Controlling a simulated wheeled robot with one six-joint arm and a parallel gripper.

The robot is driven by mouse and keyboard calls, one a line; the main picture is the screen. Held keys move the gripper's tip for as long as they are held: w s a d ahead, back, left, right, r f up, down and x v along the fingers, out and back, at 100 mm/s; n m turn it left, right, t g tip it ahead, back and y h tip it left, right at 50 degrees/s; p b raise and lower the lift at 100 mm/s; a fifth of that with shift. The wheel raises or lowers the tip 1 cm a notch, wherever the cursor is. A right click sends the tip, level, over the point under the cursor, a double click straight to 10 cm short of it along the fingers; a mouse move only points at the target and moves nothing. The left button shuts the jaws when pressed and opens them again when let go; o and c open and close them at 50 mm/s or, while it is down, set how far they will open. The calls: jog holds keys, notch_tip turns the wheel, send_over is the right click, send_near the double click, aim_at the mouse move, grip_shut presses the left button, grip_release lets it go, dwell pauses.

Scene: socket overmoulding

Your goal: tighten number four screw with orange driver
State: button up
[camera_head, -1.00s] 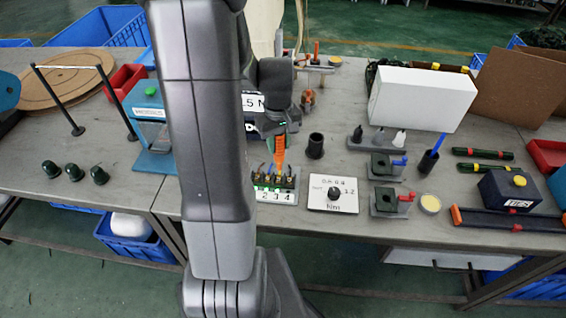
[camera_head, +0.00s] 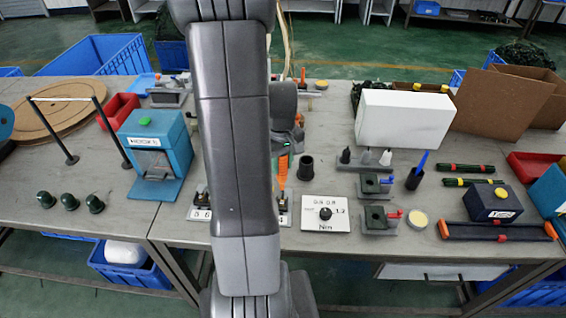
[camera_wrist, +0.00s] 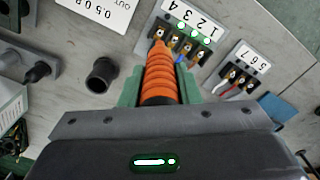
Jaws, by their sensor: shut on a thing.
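The orange driver (camera_wrist: 165,80) is held between my gripper's green fingers (camera_wrist: 160,92). In the wrist view it reaches the end of the terminal strip (camera_wrist: 218,37) nearest the white card. Its tip is at or just over the end screw; contact is not clear. Several brass-coloured screws and wires sit along the strip, and three green lights show beside the other positions. In the head view the driver (camera_head: 282,172) stands upright over the strip's right end (camera_head: 284,219). My arm hides most of the strip and the gripper there.
A white Nm card with a black knob (camera_head: 325,213) lies right of the strip. A dark cup (camera_head: 306,167) stands behind it. A second terminal strip (camera_wrist: 243,68) lies beside the first. Fixtures and a white box (camera_head: 403,119) stand right; a blue machine (camera_head: 155,155) stands left.

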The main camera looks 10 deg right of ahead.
aim_at(282, 180)
jog(key=shift+f+b, duration=2.5)
jog(key=shift+f, duration=0.65)
jog(key=shift+f+b, duration=0.6)
jog(key=shift+b, duration=0.05)
dwell(1.1)
jog(key=shift+r, duration=0.15)
dwell(0.4)
jog(key=shift+r+p, duration=1.95)
jog(key=shift+r, duration=0.5)
jog(key=shift+w, duration=0.1)
